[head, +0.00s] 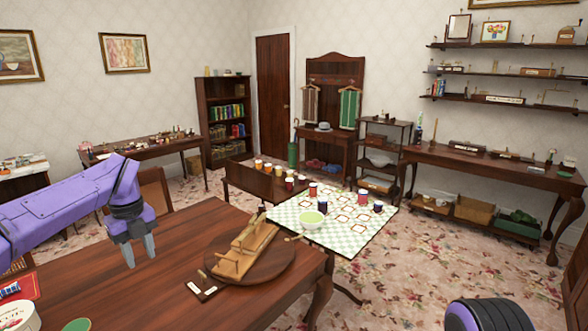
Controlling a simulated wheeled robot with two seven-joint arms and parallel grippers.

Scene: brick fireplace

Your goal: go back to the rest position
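My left arm comes in from the left, and its purple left gripper (139,252) hangs pointing down above the left part of the brown wooden table (185,240). Its two grey fingers are apart with nothing between them. The gripper is to the left of the round wooden board and touches nothing that I can see. A purple and black part of my own body shows at the bottom right edge. My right gripper is not in view.
A round board (283,262) with a wooden rack (246,247) lies on the table. A round tin (18,316) is at bottom left. Floral carpet (440,265) is open at right.

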